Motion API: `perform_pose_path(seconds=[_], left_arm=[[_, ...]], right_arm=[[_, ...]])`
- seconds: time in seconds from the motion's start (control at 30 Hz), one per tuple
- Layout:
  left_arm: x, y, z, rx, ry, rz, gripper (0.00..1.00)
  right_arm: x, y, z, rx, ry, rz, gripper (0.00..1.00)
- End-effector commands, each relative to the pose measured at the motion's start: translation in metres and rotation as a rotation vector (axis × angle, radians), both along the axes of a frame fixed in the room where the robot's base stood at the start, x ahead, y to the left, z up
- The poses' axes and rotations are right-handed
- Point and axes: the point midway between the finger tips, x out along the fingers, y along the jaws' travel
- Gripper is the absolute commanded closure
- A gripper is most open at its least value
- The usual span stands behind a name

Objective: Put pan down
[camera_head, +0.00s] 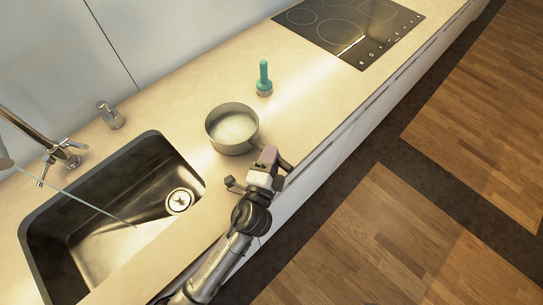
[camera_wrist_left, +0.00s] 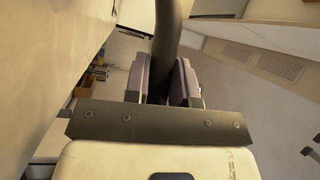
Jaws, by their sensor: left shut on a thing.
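The pan (camera_head: 232,128) is a round metal pan with a pale inside. It looks upright, over the counter (camera_head: 315,108) between the sink and the cooktop. I cannot tell whether its base touches the counter. My left gripper (camera_head: 269,157) is at the pan's lower right, near the counter's front edge, and is shut on its handle. In the left wrist view the dark handle (camera_wrist_left: 167,40) stands between the two finger pads of my left gripper (camera_wrist_left: 165,80). My right gripper is not in view.
A sink (camera_head: 120,225) with a faucet (camera_head: 58,150) lies left of the pan. A soap dispenser (camera_head: 110,115) stands behind the sink. A teal-handled brush-like item (camera_head: 264,78) stands beyond the pan. A black cooktop (camera_head: 345,25) is at the top right. Clear counter lies right of the pan.

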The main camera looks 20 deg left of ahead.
Motion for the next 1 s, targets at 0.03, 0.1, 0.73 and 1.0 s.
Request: perform_pose_path(seconds=[0.03,0.1,0.73,1.0], left_arm=[[0.0,0.0,0.003,0.003,-0.006,0.0,1.0],[0.0,0.0,0.003,0.003,-0.006,0.0,1.0],[0.0,0.0,-0.002,0.0,0.0,0.0,0.5],[-0.02,-0.001,-0.003,-0.001,0.003,0.0,0.5]], right_arm=[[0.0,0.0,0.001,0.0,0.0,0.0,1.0],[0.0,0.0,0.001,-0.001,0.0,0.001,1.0],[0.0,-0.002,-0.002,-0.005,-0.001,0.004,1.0],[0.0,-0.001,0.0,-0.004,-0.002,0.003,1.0]])
